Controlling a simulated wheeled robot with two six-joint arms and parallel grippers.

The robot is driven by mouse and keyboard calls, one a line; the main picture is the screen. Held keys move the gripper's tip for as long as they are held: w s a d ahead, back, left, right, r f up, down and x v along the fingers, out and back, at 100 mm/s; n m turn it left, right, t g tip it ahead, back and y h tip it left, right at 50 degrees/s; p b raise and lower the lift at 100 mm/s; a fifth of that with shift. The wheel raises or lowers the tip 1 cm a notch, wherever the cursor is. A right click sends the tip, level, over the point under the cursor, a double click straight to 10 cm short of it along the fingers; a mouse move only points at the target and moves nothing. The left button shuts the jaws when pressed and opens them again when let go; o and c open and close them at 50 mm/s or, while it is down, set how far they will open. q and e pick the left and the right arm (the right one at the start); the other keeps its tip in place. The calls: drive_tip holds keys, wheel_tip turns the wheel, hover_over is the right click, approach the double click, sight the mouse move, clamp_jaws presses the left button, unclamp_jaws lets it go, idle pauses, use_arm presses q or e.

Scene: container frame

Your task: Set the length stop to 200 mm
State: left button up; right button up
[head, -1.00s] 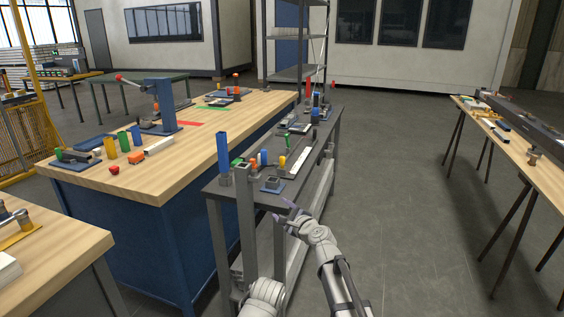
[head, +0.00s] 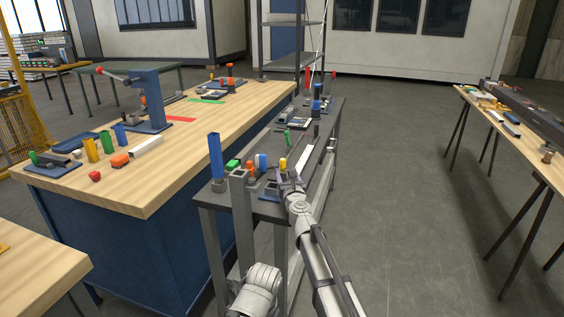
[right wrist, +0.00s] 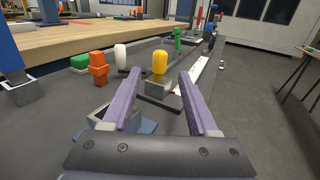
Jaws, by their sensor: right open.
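A grey block with a yellow knob (right wrist: 160,65) on top, which looks like the length stop, stands on the narrow dark bench. The knob also shows in the head view (head: 283,163). A long pale strip (right wrist: 196,80) runs away beside it; its markings are too small to read. My right gripper (right wrist: 160,82) is open, its two purple fingers spread; in the right wrist view the block appears between them, a little beyond the tips. In the head view this gripper (head: 287,182) is over the bench's near end. My left gripper is not in view.
A blue upright (head: 215,156), a green piece (head: 233,165) and an orange figure-like piece (right wrist: 98,70) stand left of the knob. A white-topped peg (right wrist: 120,55) is close by. A wooden bench (head: 150,200) lies left.

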sight(283, 165)
drive_tip(key=shift+w, duration=0.15)
drive_tip(key=w, duration=0.5)
drive_tip(key=w+a, duration=0.1)
drive_tip(key=w, duration=0.1)
drive_tip(key=shift+w+a, duration=0.1)
drive_tip(key=shift+w, duration=0.15)
drive_tip(key=shift+c, duration=0.4)
clamp_jaws()
idle(0.7)
